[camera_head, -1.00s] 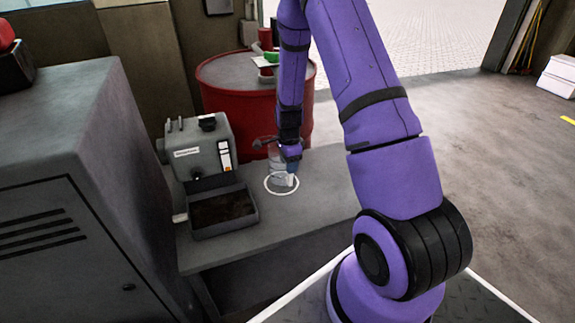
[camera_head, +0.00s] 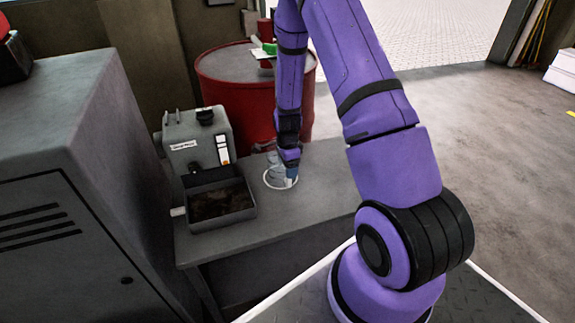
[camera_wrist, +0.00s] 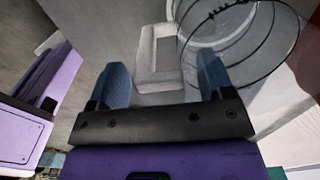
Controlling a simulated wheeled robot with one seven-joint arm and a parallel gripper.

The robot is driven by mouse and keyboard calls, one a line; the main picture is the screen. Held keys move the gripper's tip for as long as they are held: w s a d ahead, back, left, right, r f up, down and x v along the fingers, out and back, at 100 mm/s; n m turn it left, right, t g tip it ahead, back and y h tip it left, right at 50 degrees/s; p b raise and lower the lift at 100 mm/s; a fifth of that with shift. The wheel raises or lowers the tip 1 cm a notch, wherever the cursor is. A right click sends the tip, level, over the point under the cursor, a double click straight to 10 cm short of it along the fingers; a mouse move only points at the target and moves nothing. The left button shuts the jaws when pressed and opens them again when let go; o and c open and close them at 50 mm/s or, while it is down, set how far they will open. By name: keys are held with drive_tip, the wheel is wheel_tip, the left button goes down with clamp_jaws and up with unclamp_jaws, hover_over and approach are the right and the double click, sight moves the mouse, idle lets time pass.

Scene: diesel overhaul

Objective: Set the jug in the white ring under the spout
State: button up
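A clear jug (camera_head: 270,157) stands on the bench by the white ring (camera_head: 266,183), partly hidden behind my gripper (camera_head: 289,176). It appears to be within the ring, but I cannot tell how well centred it is. In the wrist view, the jug (camera_wrist: 240,35) is at the upper right, with dark curved lines on it. Its pale, squared handle (camera_wrist: 146,72) lies between the two blue fingertips of my gripper (camera_wrist: 163,78). The fingers are open, with a visible gap on each side of the handle.
A grey machine (camera_head: 195,140) with a dark open tray (camera_head: 220,225) stands left of the ring on the grey bench (camera_head: 315,205). A red drum (camera_head: 235,97) stands behind. A tall grey cabinet (camera_head: 75,130) fills the left. The bench right of the ring is clear.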

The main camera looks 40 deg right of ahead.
drive_tip(key=shift+r, duration=0.1)
drive_tip(key=s+a+r+n+t, duration=0.1)
drive_tip(key=a+r+n, duration=0.15)
drive_tip(key=r, duration=0.95)
drive_tip(key=s+a+r+n, duration=0.2)
drive_tip(key=r+n, duration=0.1)
drive_tip(key=r, duration=1)
drive_tip(key=s+a+r+n+t, duration=0.25)
drive_tip(key=s+r+n, duration=0.25)
drive_tip(key=s+r, duration=0.25)
drive_tip(key=s+a+r+n+t, duration=0.1)
drive_tip(key=s+a+r+n, duration=0.4)
drive_tip(key=r, duration=0.4)
drive_tip(key=s+r+n, duration=0.1)
drive_tip(key=s+n, duration=0.1)
drive_tip(key=s, duration=0.3)
drive_tip(key=s+a+r+n, duration=0.1)
drive_tip(key=s+r+n, duration=0.1)
drive_tip(key=s, duration=0.4)
drive_tip(key=shift+s+a+n+t, duration=0.15)
drive_tip(key=shift+s+n+t, duration=0.15)
drive_tip(key=shift+n, duration=0.55)
drive_tip(key=shift+w, duration=0.1)
